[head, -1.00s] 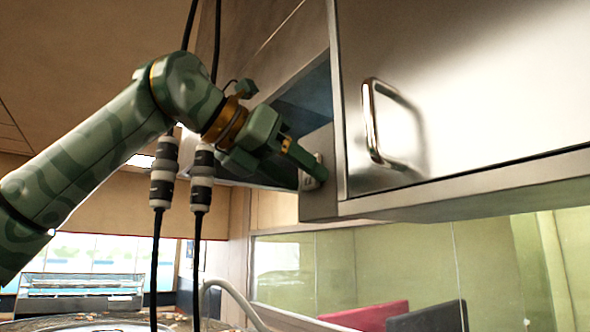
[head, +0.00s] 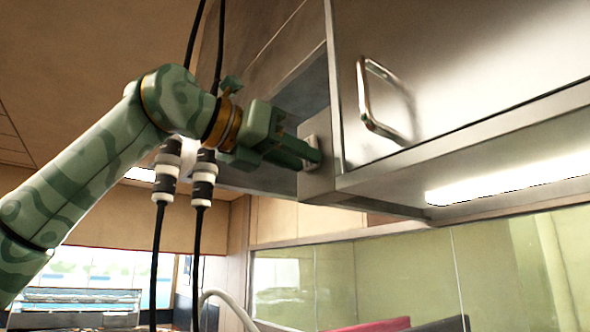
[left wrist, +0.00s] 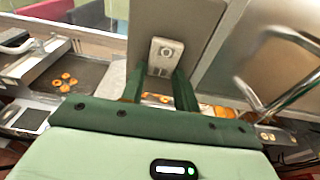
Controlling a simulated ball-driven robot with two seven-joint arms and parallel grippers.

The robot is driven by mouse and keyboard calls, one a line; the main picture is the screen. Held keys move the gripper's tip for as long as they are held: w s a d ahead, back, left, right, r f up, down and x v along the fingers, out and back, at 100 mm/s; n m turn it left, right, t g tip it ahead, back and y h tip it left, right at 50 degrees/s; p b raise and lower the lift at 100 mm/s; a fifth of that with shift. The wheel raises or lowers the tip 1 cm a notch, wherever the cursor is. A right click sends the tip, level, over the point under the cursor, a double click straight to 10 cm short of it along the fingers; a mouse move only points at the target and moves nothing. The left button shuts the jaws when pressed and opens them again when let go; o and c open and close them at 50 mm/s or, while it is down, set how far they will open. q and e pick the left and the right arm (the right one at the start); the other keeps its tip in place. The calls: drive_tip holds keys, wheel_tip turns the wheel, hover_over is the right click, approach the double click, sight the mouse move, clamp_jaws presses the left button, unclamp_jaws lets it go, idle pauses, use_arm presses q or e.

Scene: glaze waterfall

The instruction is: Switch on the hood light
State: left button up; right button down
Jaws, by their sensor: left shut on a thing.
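The steel hood (head: 470,75) fills the upper right of the head view. A pale switch plate (head: 311,141) sits on its left end face. The plate also shows in the left wrist view (left wrist: 166,55), with a round mark and a small lower part. My left gripper (head: 316,158) is at the plate. In the left wrist view its green fingers (left wrist: 160,76) stand on both sides of the plate's lower part, shut on the switch. The exact contact is partly hidden. A bright light strip (head: 508,179) glows under the hood. My right gripper is not in view.
A bar handle (head: 378,105) sticks out from the hood front. Two dark cables with grey connectors (head: 167,165) hang near my left arm. A glass partition (head: 410,275) stands below the hood. The left wrist view shows a counter with a tray (left wrist: 70,80) of orange items.

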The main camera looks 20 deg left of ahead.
use_arm(q)
drive_tip(key=o, duration=1)
drive_tip(key=b+v, duration=0.2)
drive_tip(key=v, duration=1.4)
drive_tip(key=shift+s+a, duration=0.1)
drive_tip(key=shift+s, duration=0.05)
